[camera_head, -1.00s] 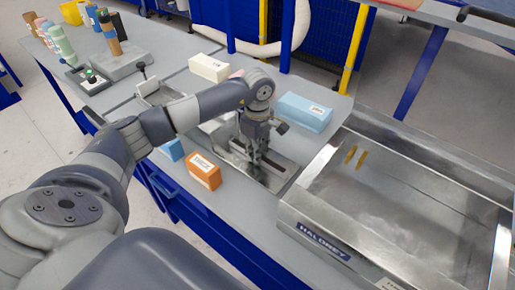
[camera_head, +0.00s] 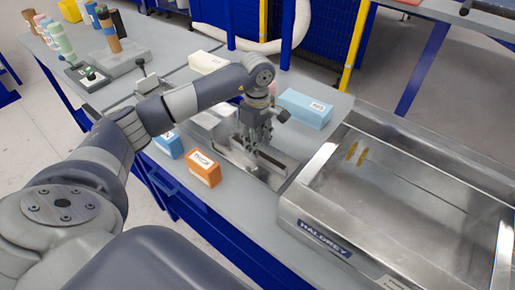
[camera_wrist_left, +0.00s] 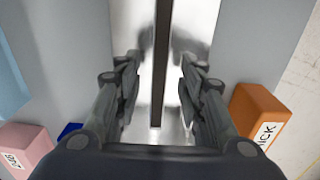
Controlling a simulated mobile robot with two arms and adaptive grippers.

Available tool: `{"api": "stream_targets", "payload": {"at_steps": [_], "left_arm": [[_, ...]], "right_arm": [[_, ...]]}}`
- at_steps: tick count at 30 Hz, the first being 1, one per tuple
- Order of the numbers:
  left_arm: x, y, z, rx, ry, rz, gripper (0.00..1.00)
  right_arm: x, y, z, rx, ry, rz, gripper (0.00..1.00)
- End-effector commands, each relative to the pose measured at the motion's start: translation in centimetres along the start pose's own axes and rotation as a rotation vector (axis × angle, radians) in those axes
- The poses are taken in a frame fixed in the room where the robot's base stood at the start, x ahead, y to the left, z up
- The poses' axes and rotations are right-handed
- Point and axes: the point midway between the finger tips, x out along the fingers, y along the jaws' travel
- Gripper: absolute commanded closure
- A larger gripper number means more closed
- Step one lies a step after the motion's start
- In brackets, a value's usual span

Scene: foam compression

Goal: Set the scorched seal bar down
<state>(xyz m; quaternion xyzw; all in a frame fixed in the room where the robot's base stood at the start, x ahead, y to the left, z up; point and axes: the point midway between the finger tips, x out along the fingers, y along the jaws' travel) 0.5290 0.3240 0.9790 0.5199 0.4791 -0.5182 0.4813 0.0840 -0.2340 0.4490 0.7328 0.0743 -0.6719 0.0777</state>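My left gripper (camera_head: 256,146) is over a shiny metal tray (camera_head: 268,178) on the grey bench. In the left wrist view its two fingers (camera_wrist_left: 159,75) stand wide apart, with nothing pinched between them. A long, thin dark bar (camera_wrist_left: 161,40), which looks like the seal bar, lies lengthwise along the metal between the fingers, apart from both. In the head view the gripper hides part of it. I cannot make out scorch marks. My right gripper is not in view.
An orange box (camera_head: 203,169) and a blue box (camera_head: 168,144) stand left of the tray. A longer light-blue box (camera_head: 305,109) is behind it. A large metal basin machine (camera_head: 400,205) fills the right. Bottles and a cream box (camera_head: 207,62) stand further back.

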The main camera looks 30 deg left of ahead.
Motion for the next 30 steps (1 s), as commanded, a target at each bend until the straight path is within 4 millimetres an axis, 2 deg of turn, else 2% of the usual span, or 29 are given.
{"api": "stream_targets", "payload": {"at_steps": [1,6,12,18,30], "left_arm": [[-0.9,0.2,-0.1,0.001,0.002,0.008,0.64],[-4.8,0.1,0.0,0.001,0.001,0.007,0.64],[-8.1,0.1,0.0,0.001,0.001,0.003,0.64],[-9.4,0.0,0.0,0.001,0.0,0.0,0.64],[-9.5,0.0,0.0,0.001,0.0,-0.001,0.64]], "right_arm": [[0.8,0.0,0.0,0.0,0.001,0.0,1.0],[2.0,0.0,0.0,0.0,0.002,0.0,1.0],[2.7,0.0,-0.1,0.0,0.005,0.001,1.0],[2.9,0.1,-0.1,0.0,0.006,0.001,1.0],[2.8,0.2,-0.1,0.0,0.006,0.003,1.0]]}}
